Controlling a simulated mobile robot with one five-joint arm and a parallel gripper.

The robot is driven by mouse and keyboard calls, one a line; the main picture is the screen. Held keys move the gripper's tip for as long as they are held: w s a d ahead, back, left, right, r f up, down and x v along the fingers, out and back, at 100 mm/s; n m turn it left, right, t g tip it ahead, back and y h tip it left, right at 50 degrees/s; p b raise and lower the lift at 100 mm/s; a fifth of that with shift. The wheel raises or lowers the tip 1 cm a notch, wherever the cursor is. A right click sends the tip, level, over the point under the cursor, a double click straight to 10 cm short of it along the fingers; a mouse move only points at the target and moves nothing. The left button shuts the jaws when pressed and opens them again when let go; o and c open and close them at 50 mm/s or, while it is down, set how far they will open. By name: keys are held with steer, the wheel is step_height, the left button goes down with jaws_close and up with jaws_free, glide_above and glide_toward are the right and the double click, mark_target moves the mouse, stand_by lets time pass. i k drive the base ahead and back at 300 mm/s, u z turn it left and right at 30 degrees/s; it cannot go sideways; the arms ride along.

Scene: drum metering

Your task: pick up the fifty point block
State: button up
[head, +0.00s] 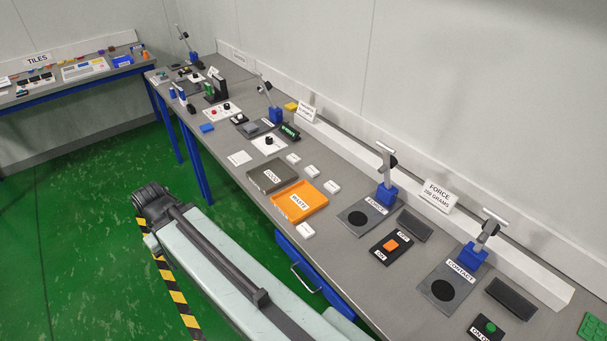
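Several small white blocks lie on the grey bench near the two trays: a far one (293,158), a second (311,170), a third (331,186), and one at the front edge (306,230). Any marks on them are too small to read, so I cannot tell which is the fifty point block. My arm reaches in from the bottom, over the floor left of the bench. Its dark far end (152,200) is well away from the blocks. I cannot make out finger tips there, or whether anything is held.
A dark tray (252,182) and an orange WASTE tray (278,204) stand among the blocks. FORCE (345,217) and CONTACT (423,293) stations with blue-based posts stand to the right. A bench with a TILES sign (38,59) is far left. Green floor between is clear.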

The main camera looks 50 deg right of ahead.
mark_target(311, 171)
steer(key=u, duration=0.15)
steer(key=i, duration=1)
